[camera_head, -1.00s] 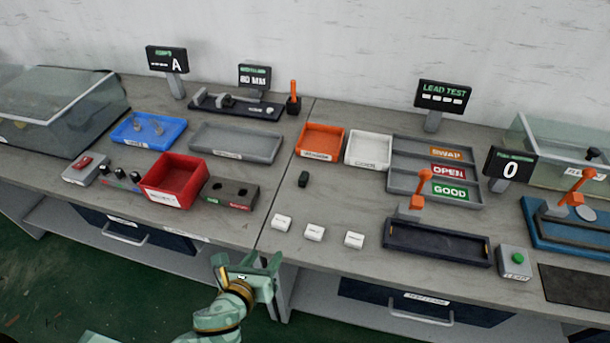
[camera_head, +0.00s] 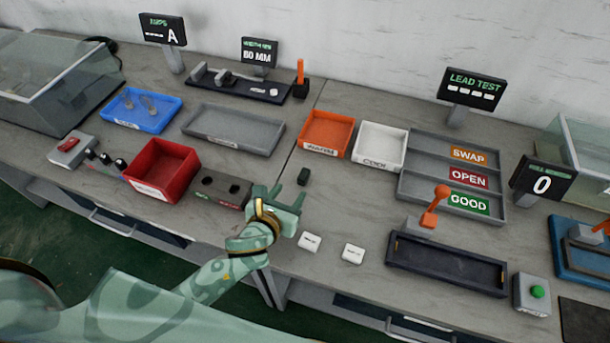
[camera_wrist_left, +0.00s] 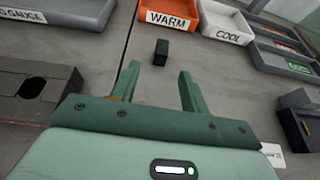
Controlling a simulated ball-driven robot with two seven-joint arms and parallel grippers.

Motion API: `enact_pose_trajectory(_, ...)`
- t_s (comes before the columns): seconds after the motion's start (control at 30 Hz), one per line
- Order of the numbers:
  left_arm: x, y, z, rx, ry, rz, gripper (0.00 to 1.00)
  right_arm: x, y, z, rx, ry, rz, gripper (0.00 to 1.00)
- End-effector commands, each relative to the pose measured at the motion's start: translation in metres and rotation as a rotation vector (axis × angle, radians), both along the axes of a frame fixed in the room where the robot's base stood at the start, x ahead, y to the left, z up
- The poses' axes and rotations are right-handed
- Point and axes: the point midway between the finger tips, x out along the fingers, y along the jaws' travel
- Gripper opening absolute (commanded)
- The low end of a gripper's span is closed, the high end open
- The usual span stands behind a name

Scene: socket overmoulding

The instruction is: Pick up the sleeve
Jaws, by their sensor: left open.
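My right gripper is not in view.
The orange WARM tray (camera_head: 326,133) and white COOL tray (camera_head: 380,146) stand behind the sleeve. A dark two-hole block (camera_head: 220,189) and red bin (camera_head: 162,170) are to the left. White labelled pieces (camera_head: 310,242) lie to the right near the front. Bench around the sleeve is clear.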

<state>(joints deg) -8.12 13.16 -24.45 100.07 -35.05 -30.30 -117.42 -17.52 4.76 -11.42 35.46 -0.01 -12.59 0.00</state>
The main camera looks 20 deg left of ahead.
Motion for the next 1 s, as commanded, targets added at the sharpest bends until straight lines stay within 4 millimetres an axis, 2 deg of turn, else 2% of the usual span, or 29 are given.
enact_pose_trajectory(0.1, 0.024, -0.002, -0.012, -0.002, -0.001, 0.001, 0.45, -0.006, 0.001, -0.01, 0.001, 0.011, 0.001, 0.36)
enact_pose_trajectory(0.37, 0.047, -0.004, -0.021, -0.003, 0.0, 0.001, 0.45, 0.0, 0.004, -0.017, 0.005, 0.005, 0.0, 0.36)
enact_pose_trajectory(0.6, 0.082, -0.01, -0.036, -0.002, 0.002, 0.001, 0.45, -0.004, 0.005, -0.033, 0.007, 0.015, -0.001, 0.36)
enact_pose_trajectory(0.7, 0.089, -0.01, -0.037, -0.002, 0.001, 0.001, 0.45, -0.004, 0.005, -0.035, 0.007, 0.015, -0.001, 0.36)
enact_pose_trajectory(0.9, 0.09, -0.011, -0.036, -0.001, 0.001, -0.001, 0.45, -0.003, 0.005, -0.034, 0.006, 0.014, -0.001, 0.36)
enact_pose_trajectory(0.93, 0.09, -0.01, -0.036, -0.001, 0.001, -0.001, 0.43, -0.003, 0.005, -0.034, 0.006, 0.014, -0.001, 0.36)
enact_pose_trajectory(1.0, 0.089, -0.01, -0.036, -0.001, 0.001, -0.001, 0.23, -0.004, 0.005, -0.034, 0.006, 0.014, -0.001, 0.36)
